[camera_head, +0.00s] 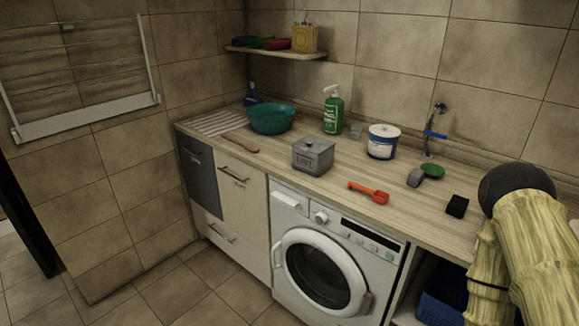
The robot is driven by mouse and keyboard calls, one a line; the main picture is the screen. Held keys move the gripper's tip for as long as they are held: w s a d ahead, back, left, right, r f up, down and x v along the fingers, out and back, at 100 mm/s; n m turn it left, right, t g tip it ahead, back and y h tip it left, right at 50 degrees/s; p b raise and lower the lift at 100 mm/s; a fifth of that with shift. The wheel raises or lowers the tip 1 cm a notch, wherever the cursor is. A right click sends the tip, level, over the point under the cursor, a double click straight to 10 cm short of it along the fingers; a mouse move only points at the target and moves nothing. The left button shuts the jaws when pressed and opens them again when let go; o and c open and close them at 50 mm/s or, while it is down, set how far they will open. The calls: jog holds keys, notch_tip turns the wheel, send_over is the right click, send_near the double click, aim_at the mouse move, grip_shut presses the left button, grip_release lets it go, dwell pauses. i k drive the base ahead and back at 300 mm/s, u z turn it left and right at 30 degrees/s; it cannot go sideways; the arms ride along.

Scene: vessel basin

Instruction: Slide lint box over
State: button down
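The lint box (312,156) is a grey, square box with a small knob on its lid and the word LINT on its front. It stands upright on the wooden countertop (343,187), near the front edge and above the left part of the washing machine. My arm, in a yellowish sleeve with a dark round joint, shows at the right edge. My gripper is not in view. Nothing of mine touches the box.
A teal basin (271,119) and wooden brush (241,143) lie left of the box. A green pump bottle (333,111) and white tub (383,142) stand behind and right. A red scoop (369,193) lies front right. The washing machine (325,265) is below.

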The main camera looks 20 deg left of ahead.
aim_at(309, 163)
jog(key=u, duration=1.2)
jog(key=i, duration=0.4)
jog(key=u, duration=0.25)
